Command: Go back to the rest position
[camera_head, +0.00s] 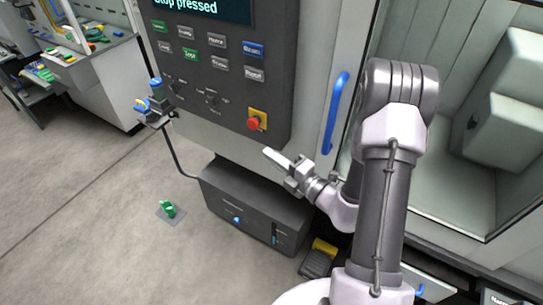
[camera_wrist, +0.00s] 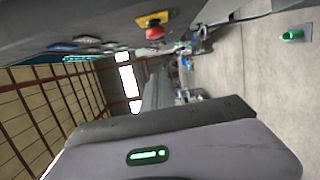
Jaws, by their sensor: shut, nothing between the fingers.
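My gripper (camera_head: 271,155) is in front of the machine, just below the control panel (camera_head: 228,90). Its fingers are shut and empty and point up and left. The red stop button (camera_head: 253,124) on its yellow plate sits at the panel's lower right corner, above and left of my fingertips, with a visible gap in the picture. The red button (camera_wrist: 154,33) also shows at the top of the wrist view. The panel's screen (camera_head: 205,8) reads "Stop pressed".
A blue door handle (camera_head: 337,105) stands right of the panel, beside my arm. A dark grey box (camera_head: 255,208) stands below the panel. A small green object (camera_head: 168,208) lies on the floor at left. A workbench (camera_head: 95,60) is at upper left. The floor at left is mostly clear.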

